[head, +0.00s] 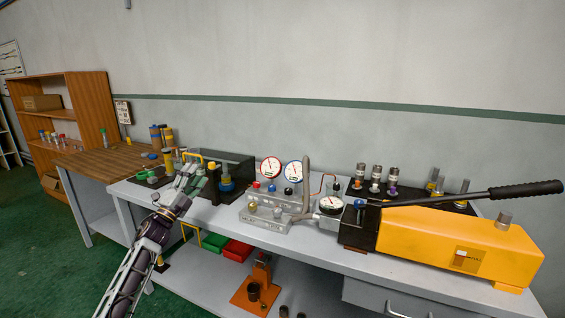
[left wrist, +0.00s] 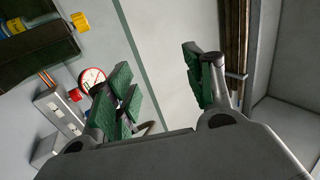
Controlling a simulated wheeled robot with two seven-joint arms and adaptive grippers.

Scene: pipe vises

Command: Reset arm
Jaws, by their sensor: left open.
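My left arm comes up from the lower left of the head view. My right gripper is in neither view.
A yellow hand pump (head: 455,238) with a long black-gripped lever (head: 525,190) fills the bench's right. A gauge block (head: 268,208) stands mid-bench. A wooden table (head: 95,160) and shelf (head: 90,105) stand left.

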